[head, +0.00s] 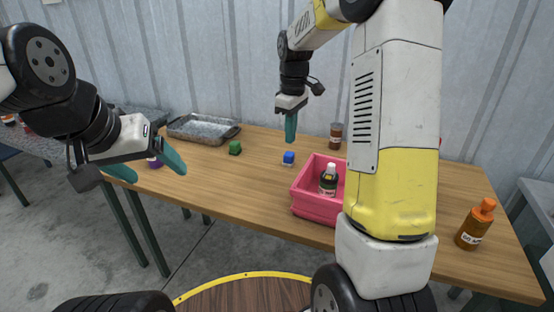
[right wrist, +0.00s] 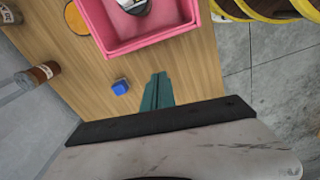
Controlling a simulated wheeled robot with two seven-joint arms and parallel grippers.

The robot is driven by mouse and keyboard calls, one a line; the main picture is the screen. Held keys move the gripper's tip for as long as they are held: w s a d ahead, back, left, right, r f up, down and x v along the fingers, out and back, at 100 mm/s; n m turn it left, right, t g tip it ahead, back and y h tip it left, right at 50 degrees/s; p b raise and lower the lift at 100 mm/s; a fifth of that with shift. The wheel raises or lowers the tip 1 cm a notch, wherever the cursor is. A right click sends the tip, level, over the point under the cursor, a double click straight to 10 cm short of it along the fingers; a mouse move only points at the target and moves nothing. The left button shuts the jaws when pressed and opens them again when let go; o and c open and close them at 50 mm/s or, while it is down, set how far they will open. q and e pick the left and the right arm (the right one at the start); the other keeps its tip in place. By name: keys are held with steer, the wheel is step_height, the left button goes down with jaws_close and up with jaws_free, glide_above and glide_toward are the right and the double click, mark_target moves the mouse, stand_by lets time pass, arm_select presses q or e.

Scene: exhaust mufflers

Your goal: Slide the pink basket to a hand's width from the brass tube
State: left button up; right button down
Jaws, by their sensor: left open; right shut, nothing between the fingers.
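The pink basket (head: 315,208) stands on the wooden table near its front edge, partly behind my right arm in the head view. A dark bottle with a white cap (head: 328,181) stands in it. The basket also shows at the top of the right wrist view (right wrist: 152,44). My right gripper (head: 291,140) is shut and empty, above the table, left of and behind the basket, apart from it. Its closed fingers show in the right wrist view (right wrist: 158,88). My left gripper (head: 160,177) is open and empty near the table's left end. I cannot make out the brass tube.
A blue cube (head: 288,158) lies between my right gripper and the basket. A green cube (head: 235,147) and a metal tray (head: 203,130) are further left. A brown jar (head: 335,137) stands behind the basket, an orange-capped bottle (head: 474,225) at right. The table's front left-middle is clear.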

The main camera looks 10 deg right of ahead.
mark_target(335, 177)
step_height(335, 177, down, 12)
steer(key=d+n, duration=0.1)
steer(key=d, duration=0.1)
steer(key=shift+s+d, duration=0.2)
steer(key=shift+s, duration=0.1)
steer(key=shift+d, duration=0.1)
stand_by(0.4)
steer(key=s+d, duration=0.2)
steer(key=d, duration=0.1)
steer(key=s+d, duration=0.2)
steer(key=d, duration=0.1)
steer(key=s+d, duration=0.3)
steer(key=shift+d, duration=0.35)
